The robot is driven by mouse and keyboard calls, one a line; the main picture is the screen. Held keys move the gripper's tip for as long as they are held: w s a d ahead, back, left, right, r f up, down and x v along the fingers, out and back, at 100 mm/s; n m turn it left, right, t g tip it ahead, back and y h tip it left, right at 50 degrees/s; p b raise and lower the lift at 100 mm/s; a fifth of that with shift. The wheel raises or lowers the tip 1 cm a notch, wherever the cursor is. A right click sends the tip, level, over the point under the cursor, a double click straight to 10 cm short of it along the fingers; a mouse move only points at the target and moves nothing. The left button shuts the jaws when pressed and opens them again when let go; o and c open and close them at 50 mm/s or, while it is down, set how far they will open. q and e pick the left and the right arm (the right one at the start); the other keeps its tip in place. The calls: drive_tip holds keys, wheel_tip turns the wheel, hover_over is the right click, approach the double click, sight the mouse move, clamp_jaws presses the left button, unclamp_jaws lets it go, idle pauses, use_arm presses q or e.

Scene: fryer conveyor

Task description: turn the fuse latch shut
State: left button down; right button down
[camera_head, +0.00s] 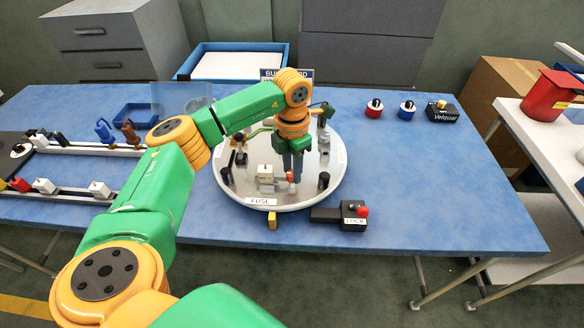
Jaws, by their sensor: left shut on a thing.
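A round turntable (310,200) with a pale rim stands on the blue table and bears several small fixtures. A "FUSE" label (261,201) is on its front rim. Behind the label are a small white block (265,172) and a small red-tipped part, which looks like the fuse latch (291,177). My left gripper (292,170) points down over the turntable, with its fingers shut at this red-tipped part. The fingers and wrist hide much of it, so its turn angle cannot be told. My right gripper is not in view.
A black box labelled "LOCK" (352,214) with a red knob sits at the turntable's front right. Black posts (323,181) stand close to my gripper. Conveyor rails (80,148) with small parts lie left.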

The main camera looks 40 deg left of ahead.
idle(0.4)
use_arm(q)
drive_tip(key=c, duration=0.6)
unclamp_jaws()
drive_tip(key=shift+r, duration=0.1)
wheel_tip(320, 180, up, 7)
drive_tip(key=shift+f+b, duration=0.1)
drive_tip(key=shift+b, duration=0.45)
